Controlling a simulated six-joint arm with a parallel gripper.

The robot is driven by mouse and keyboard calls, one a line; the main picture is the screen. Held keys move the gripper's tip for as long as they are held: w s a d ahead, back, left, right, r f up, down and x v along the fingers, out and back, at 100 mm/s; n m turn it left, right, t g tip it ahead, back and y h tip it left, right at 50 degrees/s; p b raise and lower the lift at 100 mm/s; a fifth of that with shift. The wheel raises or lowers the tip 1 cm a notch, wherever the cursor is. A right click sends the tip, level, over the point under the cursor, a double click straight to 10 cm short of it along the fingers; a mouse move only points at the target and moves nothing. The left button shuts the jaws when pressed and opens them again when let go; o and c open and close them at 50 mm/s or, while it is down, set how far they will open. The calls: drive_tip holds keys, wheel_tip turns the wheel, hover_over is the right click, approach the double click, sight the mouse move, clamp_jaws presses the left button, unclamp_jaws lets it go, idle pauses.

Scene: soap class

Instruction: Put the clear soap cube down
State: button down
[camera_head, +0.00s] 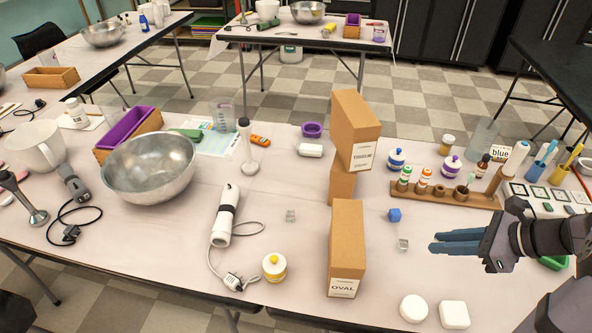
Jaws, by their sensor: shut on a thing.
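My gripper (434,243) has dark blue fingers and reaches in from the right over the table's front right part. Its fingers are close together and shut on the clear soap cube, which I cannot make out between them. A small clear cube (403,244) shows just left of the fingertips, with a visible gap; I cannot tell its height above the table. Another clear cube (290,215) sits on the table left of the cardboard boxes. A blue cube (394,215) lies behind and left of the fingertips.
Tall cardboard boxes stand left of my gripper, the nearest marked OVAL (346,245). A wooden rack (440,197) with small bottles lies behind it. A white round piece (413,308) and a white square piece (454,315) lie in front. The table (385,275) between is bare.

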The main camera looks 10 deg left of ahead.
drive_tip(key=r, duration=0.5)
drive_tip(key=a+r, duration=0.1)
drive_tip(key=r, duration=0.2)
drive_tip(key=shift+w+r, duration=0.15)
drive_tip(key=shift+w, duration=0.15)
drive_tip(key=w+a+n+g, duration=0.1)
drive_tip(key=w+a, duration=0.2)
drive_tip(key=a, duration=0.8)
drive_tip(key=w+a+n+g, duration=0.1)
drive_tip(key=w+a, duration=0.3)
drive_tip(key=a, duration=0.7)
drive_tip(key=w+a+n, duration=0.1)
drive_tip(key=w+a, duration=0.2)
drive_tip(key=a, duration=0.8)
drive_tip(key=s+a+n+g, duration=0.1)
drive_tip(key=s+a, duration=0.4)
drive_tip(key=a, duration=0.5)
drive_tip(key=s+a+n+g+y, duration=0.1)
drive_tip(key=s+a, duration=0.3)
drive_tip(key=a, duration=0.6)
drive_tip(key=s+a+n, duration=0.1)
drive_tip(key=s+a, duration=0.4)
drive_tip(key=a, duration=0.6)
drive_tip(key=shift+w+d+f, duration=0.1)
drive_tip(key=shift+d+f, duration=0.05)
drive_tip(key=shift+f, duration=5.1)
drive_tip(key=shift+d+f, duration=0.15)
drive_tip(key=shift+f, duration=5.1)
